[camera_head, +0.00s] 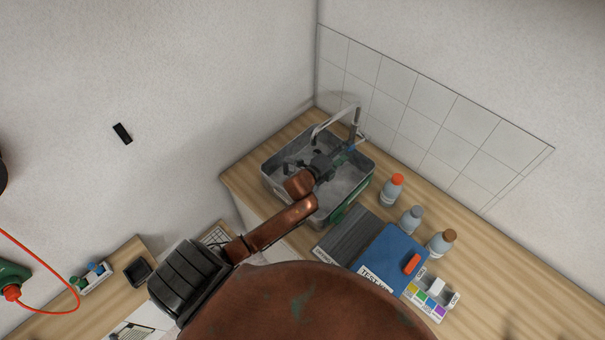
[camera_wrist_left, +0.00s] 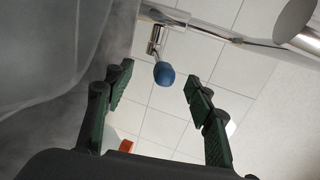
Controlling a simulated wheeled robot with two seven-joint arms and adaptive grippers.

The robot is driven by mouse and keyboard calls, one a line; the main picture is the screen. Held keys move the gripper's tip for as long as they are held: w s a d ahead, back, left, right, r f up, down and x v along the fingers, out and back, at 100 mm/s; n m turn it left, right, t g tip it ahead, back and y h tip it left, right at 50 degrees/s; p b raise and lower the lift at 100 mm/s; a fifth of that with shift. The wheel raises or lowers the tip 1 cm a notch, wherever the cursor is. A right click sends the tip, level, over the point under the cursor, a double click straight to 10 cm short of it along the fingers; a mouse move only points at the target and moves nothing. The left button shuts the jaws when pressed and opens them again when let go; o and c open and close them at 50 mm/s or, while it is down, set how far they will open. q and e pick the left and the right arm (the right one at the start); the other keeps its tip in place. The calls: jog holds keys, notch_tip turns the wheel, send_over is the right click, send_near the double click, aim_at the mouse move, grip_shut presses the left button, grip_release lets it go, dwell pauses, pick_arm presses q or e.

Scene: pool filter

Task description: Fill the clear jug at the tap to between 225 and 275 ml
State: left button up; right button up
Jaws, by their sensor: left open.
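The tap (camera_head: 335,122) has a curved metal spout over a grey sink basin (camera_head: 272,183). A blue knob (camera_wrist_left: 164,75) on its metal lever shows in the left wrist view, and it shows small in the head view (camera_head: 351,148). My left gripper (camera_head: 334,162) is over the basin, beside the tap. Its green fingers are open, with the knob in line with the gap between them; contact is not visible. I cannot make out the clear jug for certain; my arm and gripper cover part of the basin. My right gripper is not in view.
Right of the basin stand several bottles, one orange-capped (camera_head: 392,190). A dark ribbed mat (camera_head: 350,235), a blue test case (camera_head: 392,259) and a colour-block tester (camera_head: 432,297) lie on the wooden counter (camera_head: 495,275). A tiled wall (camera_head: 430,110) is behind the tap.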

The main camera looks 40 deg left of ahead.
pick_arm(q)
jog(key=o, duration=0.3)
jog(key=shift+o, duration=0.2)
jog(key=shift+s+a+r+p, duration=0.1)
jog(key=shift+s+r+p, duration=0.1)
jog(key=shift+s+p, duration=0.25)
jog(key=p+v, duration=0.3)
jog(key=v, duration=0.3)
jog(key=v, duration=1.2)
